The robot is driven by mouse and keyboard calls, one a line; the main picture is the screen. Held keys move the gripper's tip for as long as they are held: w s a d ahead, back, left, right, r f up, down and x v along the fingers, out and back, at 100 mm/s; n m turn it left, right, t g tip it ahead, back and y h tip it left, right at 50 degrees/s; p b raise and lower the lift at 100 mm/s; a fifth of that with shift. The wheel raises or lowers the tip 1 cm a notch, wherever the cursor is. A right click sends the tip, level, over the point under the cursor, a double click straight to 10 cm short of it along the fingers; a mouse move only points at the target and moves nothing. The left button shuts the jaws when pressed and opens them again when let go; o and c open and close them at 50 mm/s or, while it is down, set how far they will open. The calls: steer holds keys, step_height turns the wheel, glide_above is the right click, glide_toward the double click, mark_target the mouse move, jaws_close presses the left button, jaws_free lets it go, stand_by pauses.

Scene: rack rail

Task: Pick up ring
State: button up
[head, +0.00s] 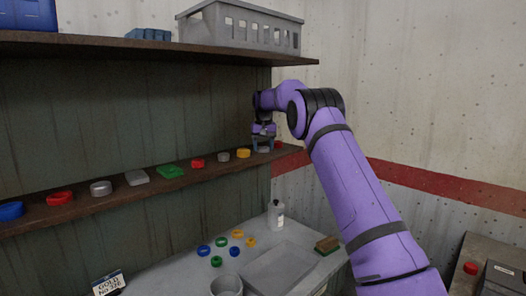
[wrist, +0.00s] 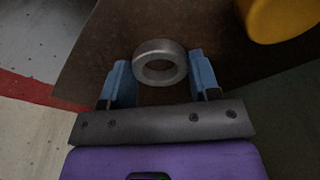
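A grey metal ring (wrist: 141,65) lies flat near the end of a brown shelf in the wrist view. My gripper (wrist: 159,75) is open, with one blue finger on each side of the ring and a visible gap to each. In the head view my gripper (head: 263,142) is over the right end of the middle shelf (head: 120,190), and the grey ring (head: 264,150) shows partly between its fingers. I cannot tell whether the fingers touch the shelf.
A yellow ring (head: 243,153) is the nearest neighbour on the shelf and shows at upper right in the wrist view (wrist: 280,18). Several other items, including a red one (head: 197,163), line the shelf. An upper shelf (head: 150,46) holds a grey basket (head: 240,25). A counter (head: 180,268) stands below.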

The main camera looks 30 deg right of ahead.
steer(key=shift+c, duration=1.4)
steer(key=shift+r, duration=0.1)
